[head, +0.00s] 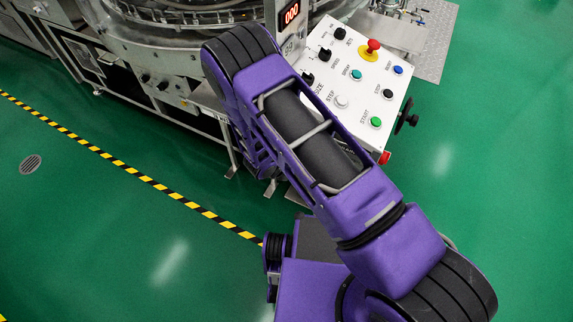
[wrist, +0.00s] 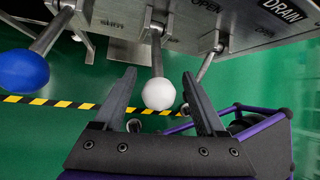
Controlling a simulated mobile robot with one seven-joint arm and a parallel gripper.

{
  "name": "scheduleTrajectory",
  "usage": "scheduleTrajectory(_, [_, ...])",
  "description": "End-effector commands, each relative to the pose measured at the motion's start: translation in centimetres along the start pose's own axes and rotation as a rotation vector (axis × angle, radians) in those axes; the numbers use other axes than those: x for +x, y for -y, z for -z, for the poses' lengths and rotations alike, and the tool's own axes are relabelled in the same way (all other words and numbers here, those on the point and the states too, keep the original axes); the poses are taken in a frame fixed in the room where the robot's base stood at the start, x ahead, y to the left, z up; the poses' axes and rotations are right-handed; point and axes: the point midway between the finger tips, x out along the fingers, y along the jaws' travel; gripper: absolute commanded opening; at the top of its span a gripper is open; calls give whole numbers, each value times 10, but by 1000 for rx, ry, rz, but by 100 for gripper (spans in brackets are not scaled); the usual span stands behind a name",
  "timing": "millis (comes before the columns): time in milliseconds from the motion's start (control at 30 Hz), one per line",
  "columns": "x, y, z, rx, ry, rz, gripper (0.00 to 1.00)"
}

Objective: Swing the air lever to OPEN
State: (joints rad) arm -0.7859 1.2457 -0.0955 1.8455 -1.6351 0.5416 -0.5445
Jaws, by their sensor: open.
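In the wrist view, a lever with a white ball knob (wrist: 158,95) hangs from a grey metal panel (wrist: 185,35), between a faint SHUT marking on the left and an OPEN marking on the right. Its own name label is not in view, so I cannot read whether it says air. My gripper (wrist: 159,73) is open, with one dark finger on each side of the white knob. I see a gap on the left; the right finger is very close to the knob, and contact cannot be told. In the head view my gripper and these levers are hidden.
A blue-knobbed lever (wrist: 22,70) is left of my gripper. A thinner lever (wrist: 207,65) is on the right, near the DRAIN label (wrist: 282,10). In the head view, a white control panel (head: 350,85) with a red button (head: 373,45) stands beside the washer. Green floor is open at left.

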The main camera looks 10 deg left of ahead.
Motion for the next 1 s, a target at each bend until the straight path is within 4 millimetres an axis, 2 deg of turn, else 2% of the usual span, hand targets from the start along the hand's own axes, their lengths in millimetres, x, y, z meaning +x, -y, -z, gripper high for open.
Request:
scheduleTrajectory(400, [-97,-1,-2,2,1,-5,73])
scheduleTrajectory(600, [-139,0,-1,2,1,-3,73])
scheduleTrajectory(800, [-162,0,0,1,1,-2,73])
scheduleTrajectory(1000, [-166,0,0,0,0,0,73])
